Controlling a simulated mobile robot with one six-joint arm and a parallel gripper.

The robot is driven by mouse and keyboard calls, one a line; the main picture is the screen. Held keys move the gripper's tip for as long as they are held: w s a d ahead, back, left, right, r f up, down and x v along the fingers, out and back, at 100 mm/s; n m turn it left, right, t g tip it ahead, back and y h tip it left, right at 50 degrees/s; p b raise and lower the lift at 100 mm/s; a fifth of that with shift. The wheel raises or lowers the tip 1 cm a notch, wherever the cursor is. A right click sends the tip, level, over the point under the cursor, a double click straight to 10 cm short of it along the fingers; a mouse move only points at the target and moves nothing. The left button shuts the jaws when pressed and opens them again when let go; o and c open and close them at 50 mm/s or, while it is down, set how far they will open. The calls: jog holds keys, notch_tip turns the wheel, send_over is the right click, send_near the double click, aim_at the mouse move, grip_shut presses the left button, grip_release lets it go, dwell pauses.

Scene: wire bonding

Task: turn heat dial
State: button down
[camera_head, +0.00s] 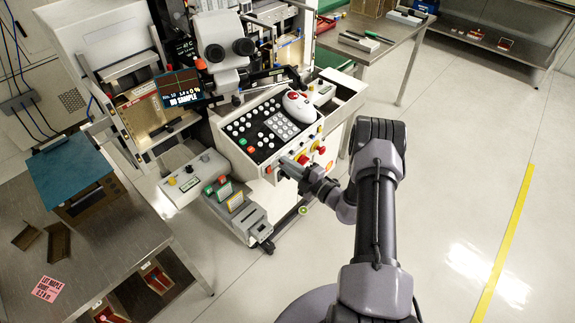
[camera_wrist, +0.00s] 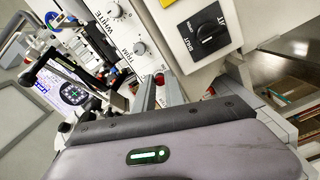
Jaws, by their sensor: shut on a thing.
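My gripper (camera_head: 287,168) reaches the front face of the wire bonder (camera_head: 256,158), just left of the red and yellow knobs. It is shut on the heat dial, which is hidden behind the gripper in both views.
A steel table (camera_head: 95,235) stands at left. Floor at right is clear.

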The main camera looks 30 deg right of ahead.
jog(key=shift+f, duration=0.1)
jog(key=c, duration=1.4)
grip_release()
jog(key=p+v, duration=0.3)
jog(key=v, duration=1.4)
jog(key=shift+s, duration=0.25)
